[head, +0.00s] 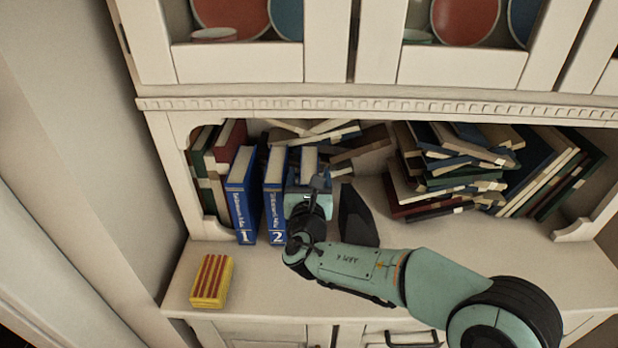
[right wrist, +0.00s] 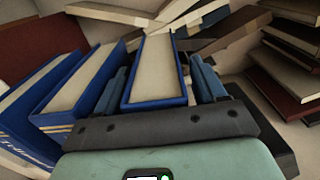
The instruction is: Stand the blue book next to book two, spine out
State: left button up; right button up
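The blue book (head: 308,160) stands upright on the shelf, just right of book two (head: 274,200), with a narrow gap between them. In the right wrist view the blue book (right wrist: 155,72) shows its pale page edges and blue cover. Book two (right wrist: 78,88) is to its left. My right gripper (head: 309,186) is in front of the blue book and hides its lower front. In the right wrist view its fingers (right wrist: 158,88) are on both sides of the book, with a slim gap showing at the right. My left gripper is not in view.
Book one (head: 240,200) stands left of book two. A dark wedge-shaped block (head: 357,216) stands right of my gripper. Leaning books (head: 455,165) fill the right, and loose books lie behind. A yellow-and-red striped box (head: 211,281) is on the ledge at front left.

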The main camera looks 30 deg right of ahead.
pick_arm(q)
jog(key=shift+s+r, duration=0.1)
pick_arm(e)
jog(key=shift+r, duration=0.1)
jog(key=shift+s+a, duration=0.1)
jog(key=shift+s, duration=0.05)
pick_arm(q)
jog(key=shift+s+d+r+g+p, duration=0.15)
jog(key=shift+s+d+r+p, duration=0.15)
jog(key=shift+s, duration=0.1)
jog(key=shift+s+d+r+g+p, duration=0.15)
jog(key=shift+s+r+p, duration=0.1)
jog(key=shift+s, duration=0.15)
pick_arm(e)
jog(key=v, duration=1.1)
jog(key=shift+s, duration=0.35)
jog(key=shift+a, duration=0.1)
